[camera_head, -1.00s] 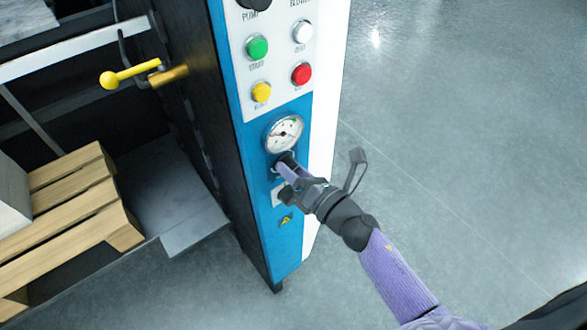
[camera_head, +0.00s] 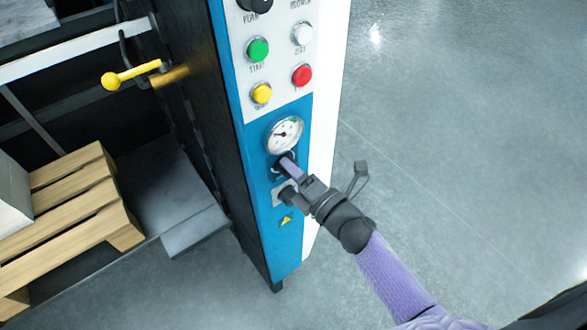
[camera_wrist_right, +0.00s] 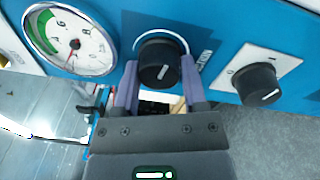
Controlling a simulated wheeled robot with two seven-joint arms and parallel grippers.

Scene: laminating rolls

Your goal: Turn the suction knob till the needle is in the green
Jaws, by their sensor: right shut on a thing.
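The suction knob (camera_wrist_right: 160,63) is black with a white mark, on the blue panel just below the gauge. My right gripper (camera_head: 287,163) is shut on it, one purple finger on each side in the right wrist view (camera_wrist_right: 160,88). In the head view the gripper mostly hides the knob. The round white gauge (camera_head: 284,134) sits above it and also shows in the right wrist view (camera_wrist_right: 70,40), with a green band along part of its edge. The needle appears to lie outside the green, but its exact reading is hard to make out. My left gripper is not in view.
A second black knob (camera_wrist_right: 257,84) on a white plate is close beside the gripper. Above the gauge are yellow (camera_head: 261,94), red (camera_head: 302,75), green (camera_head: 257,49) and white (camera_head: 302,33) buttons. A wooden pallet (camera_head: 75,205) stands left; open floor lies right.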

